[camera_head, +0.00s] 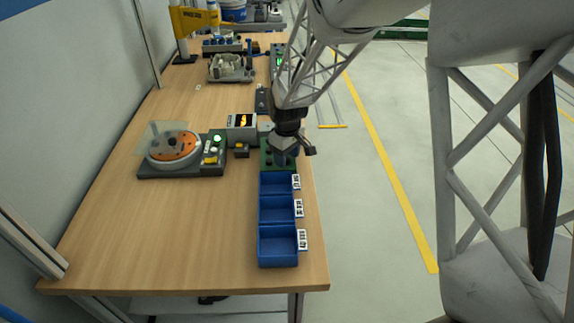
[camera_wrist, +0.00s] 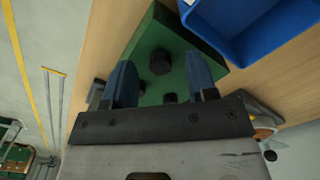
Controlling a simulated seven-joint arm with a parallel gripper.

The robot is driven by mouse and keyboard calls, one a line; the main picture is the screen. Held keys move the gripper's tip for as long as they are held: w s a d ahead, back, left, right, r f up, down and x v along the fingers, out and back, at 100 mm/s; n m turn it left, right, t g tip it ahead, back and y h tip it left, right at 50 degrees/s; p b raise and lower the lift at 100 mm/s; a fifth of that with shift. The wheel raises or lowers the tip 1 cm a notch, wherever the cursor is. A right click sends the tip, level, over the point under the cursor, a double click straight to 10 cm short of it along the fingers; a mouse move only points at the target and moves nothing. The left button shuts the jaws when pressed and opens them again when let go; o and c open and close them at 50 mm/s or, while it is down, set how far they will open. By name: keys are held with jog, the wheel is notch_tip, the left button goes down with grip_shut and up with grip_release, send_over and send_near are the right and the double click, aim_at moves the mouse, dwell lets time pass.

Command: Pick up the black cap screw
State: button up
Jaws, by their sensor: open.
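A green block (camera_wrist: 150,38) fills the middle of the wrist view and carries dark round heads. The nearest to the middle is a black cap screw (camera_wrist: 162,62), standing in the block. A second dark head (camera_wrist: 169,98) shows lower, close to the gripper's base. My gripper (camera_wrist: 160,60) is open, with its two blue fingers on either side of the first screw in the picture; I cannot tell if they touch anything. In the head view my gripper (camera_head: 283,160) is over the green block (camera_head: 267,165) and hides much of it.
Blue bins (camera_head: 278,247) stand in a row in front of the block; one bin (camera_wrist: 240,30) is close to the right finger. A turntable device (camera_head: 172,147) and a small display (camera_head: 242,124) are to the left. The front left of the table (camera_head: 160,235) is clear.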

dwell(0.4)
grip_shut()
notch_tip(320, 180, up, 10)
dwell(0.9)
dwell(0.5)
